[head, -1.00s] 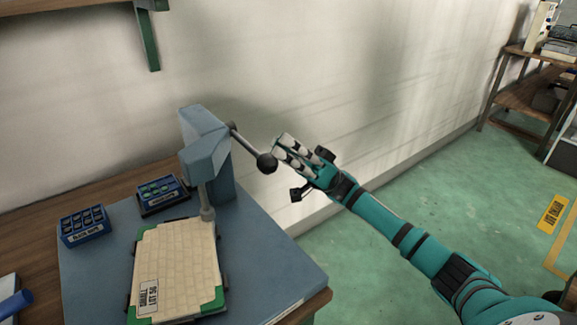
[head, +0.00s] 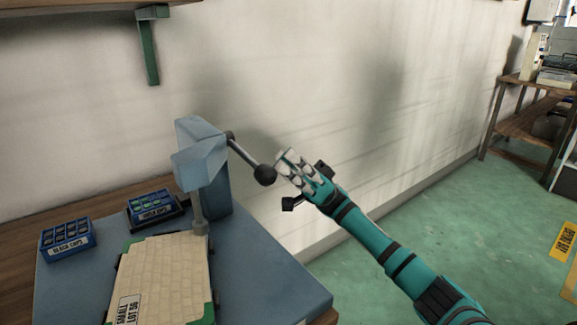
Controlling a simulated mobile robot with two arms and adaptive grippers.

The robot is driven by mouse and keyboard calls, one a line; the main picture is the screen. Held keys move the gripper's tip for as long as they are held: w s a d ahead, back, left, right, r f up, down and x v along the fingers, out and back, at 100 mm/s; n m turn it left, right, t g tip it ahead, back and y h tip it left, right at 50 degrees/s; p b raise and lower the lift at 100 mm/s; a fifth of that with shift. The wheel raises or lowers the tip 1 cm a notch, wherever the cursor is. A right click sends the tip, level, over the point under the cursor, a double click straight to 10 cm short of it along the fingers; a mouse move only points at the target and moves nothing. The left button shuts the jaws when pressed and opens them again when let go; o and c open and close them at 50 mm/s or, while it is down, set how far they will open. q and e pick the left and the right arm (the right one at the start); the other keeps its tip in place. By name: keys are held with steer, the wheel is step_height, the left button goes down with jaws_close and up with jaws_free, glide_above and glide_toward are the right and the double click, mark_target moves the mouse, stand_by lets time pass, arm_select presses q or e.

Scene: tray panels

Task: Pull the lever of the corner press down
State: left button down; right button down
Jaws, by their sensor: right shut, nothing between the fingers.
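The corner press (head: 203,170) is a blue-grey column with an overhanging head, standing on a blue-grey mat. Its lever (head: 248,156) is a dark rod that slopes down to the right from the head and ends in a black ball knob (head: 265,174). My right gripper (head: 283,158) is shut and empty, with its fingertips just right of and slightly above the knob. In this view I cannot tell whether the fingers touch the knob. The plunger (head: 199,213) stands over the corner of a cream panel tray (head: 165,275) with green corners. My left gripper is not in view.
A blue box labelled black caps (head: 67,240) and a second blue box of caps (head: 152,208) stand left of the press. The wall (head: 400,90) rises behind the bench. A wooden shelf unit (head: 530,110) stands far right.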

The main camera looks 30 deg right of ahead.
steer(key=shift+a+f, duration=0.25)
steer(key=shift+f, duration=0.25)
steer(key=shift+a+f, duration=0.2)
steer(key=shift+f, duration=0.25)
steer(key=shift+w+d+f, duration=0.1)
steer(key=shift+w+d, duration=0.05)
steer(key=shift+w+r, duration=0.1)
steer(key=shift+r, duration=0.2)
stand_by(0.8)
stand_by(0.6)
steer(key=v, duration=1.2)
steer(key=shift+r, duration=0.1)
stand_by(0.3)
